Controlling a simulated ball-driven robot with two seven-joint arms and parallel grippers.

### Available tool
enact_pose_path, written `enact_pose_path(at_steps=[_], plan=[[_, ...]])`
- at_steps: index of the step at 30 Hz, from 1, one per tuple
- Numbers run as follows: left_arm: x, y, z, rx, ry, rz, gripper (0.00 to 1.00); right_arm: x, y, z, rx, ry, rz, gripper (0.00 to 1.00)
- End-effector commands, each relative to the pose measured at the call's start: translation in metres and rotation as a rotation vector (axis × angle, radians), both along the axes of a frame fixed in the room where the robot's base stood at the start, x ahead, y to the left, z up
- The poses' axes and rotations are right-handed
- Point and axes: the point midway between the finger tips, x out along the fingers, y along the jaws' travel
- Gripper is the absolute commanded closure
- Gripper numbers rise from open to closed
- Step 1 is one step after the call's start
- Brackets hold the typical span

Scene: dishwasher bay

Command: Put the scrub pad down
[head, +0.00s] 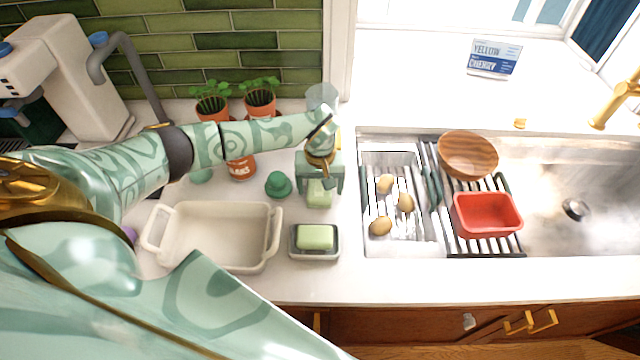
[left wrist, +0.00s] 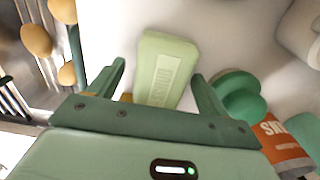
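A pale green block with raised lettering (left wrist: 165,70), seemingly the scrub pad, lies flat on the white counter. In the head view the block (head: 319,194) shows between the fingers of my left gripper (head: 320,186). The left wrist view shows my left gripper (left wrist: 158,72) open, one finger on each side of the block with gaps between. A second green block (head: 314,236) sits in a small dark-rimmed dish (head: 315,255) just in front. My right gripper is not in view.
A green knobbed object (head: 278,184) and an orange-labelled can (head: 241,169) stand left of the gripper. A cream baking dish (head: 215,265) is at front left.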

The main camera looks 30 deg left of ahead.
Motion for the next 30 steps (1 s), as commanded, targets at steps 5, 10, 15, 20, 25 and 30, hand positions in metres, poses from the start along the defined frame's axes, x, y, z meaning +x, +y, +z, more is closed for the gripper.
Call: enact_pose_path(at_steps=[5,10,15,20,25,30], plan=[[0.0,0.0,0.001,0.0,0.0,0.0,0.22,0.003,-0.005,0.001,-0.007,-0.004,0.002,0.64],[0.002,0.0,0.018,0.001,-0.005,-0.001,0.22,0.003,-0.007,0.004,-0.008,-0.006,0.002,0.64],[0.001,0.001,0.058,0.002,-0.005,0.0,0.22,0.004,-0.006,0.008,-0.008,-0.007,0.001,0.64],[0.001,0.001,0.093,0.001,-0.006,-0.001,0.22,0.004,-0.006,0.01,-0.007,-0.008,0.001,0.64],[0.001,0.0,0.117,0.002,-0.003,0.001,0.22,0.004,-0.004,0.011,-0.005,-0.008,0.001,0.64],[0.0,0.0,0.123,0.0,0.001,0.001,0.22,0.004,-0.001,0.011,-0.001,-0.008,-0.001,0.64]])
